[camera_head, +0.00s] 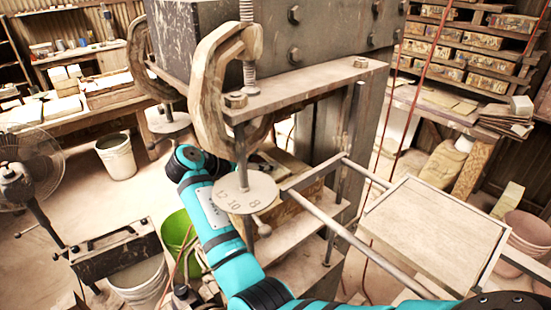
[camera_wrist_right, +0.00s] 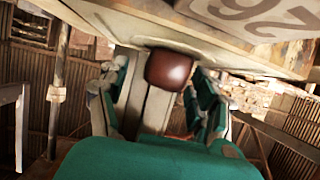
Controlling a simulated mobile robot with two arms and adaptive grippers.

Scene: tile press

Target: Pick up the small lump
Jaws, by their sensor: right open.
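A small dark red-brown lump (camera_wrist_right: 168,70) with rounded edges shows in the right wrist view, close under a pale slab marked with large digits (camera_wrist_right: 265,14). My right gripper (camera_wrist_right: 160,84) is open, with one finger on each side of the lump. A gap shows between the lump and the fingers, so it is not gripped. In the head view my teal right arm reaches up to the press (camera_head: 300,95), and the gripper end is mostly hidden behind the press's clamp and round numbered plate (camera_head: 245,194). I cannot make out the lump there. My left gripper is not in view.
A framed pale board (camera_head: 433,232) stands at the right. A green bucket (camera_head: 178,232) and a white bucket (camera_head: 117,157) stand on the floor at the left, with a fan (camera_head: 28,168). Shelves of boxes (camera_head: 460,45) line the back right. Metal rails (camera_head: 335,225) and hanging cords cross near the press.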

